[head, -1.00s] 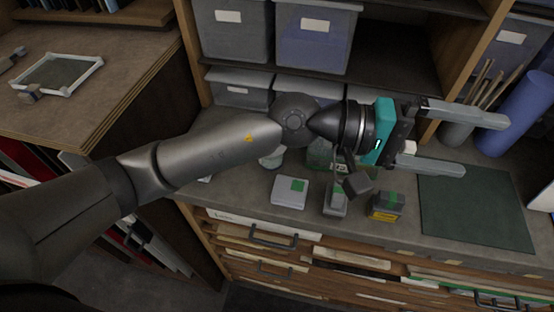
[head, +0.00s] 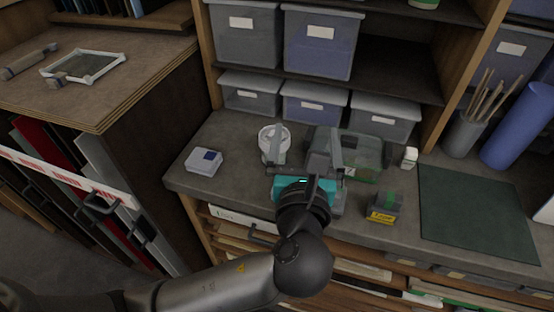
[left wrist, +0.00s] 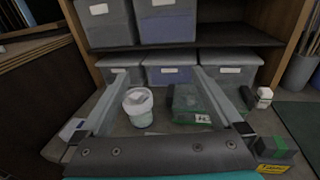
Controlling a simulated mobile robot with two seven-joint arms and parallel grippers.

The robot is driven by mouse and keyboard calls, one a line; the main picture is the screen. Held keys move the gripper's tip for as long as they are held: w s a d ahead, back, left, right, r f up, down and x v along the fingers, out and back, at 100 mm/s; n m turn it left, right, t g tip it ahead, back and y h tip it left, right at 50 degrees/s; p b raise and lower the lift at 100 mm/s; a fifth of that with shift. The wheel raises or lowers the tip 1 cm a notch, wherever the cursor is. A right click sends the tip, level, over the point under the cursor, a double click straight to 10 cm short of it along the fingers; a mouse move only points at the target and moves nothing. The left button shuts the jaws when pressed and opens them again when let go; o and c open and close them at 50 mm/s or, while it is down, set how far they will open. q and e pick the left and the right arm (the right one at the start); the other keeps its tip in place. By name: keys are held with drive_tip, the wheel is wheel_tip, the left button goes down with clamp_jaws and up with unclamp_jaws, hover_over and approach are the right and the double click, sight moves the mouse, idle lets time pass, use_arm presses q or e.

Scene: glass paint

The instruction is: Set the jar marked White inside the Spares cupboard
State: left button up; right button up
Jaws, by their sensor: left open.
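A white-lidded round jar (head: 265,143) stands on the grey counter, partly covered by a finger of my left gripper in the head view. In the left wrist view the jar (left wrist: 138,108) has a pale lid and a greenish lower part; I cannot read its marking. My left gripper (head: 306,135) is open and empty, pointing toward the back of the counter. In the left wrist view the jar shows between its spread fingers (left wrist: 160,75), nearer the left finger. I cannot tell which part, if any, is the Spares cupboard. My right gripper is not in view.
A green translucent box (head: 362,155) stands right of the jar, with a small white bottle (head: 410,157) beside it. A white box (head: 203,160) lies left and a yellow-labelled block (head: 384,207) right. Lidded bins (head: 383,118) line the back. A green mat (head: 474,210) lies clear.

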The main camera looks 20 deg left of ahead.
use_arm(q)
drive_tip(key=s+a+f+n+g+y, duration=0.2)
drive_tip(key=s+a+f+g, duration=0.15)
drive_tip(key=f, duration=0.25)
drive_tip(key=b+x, duration=0.3)
drive_tip(key=x, duration=1.1)
drive_tip(key=shift+w, duration=0.2)
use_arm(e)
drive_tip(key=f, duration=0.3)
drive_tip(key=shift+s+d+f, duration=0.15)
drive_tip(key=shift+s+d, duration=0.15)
use_arm(q)
drive_tip(key=shift+c, duration=0.2)
drive_tip(key=shift+f, duration=0.1)
clamp_jaws()
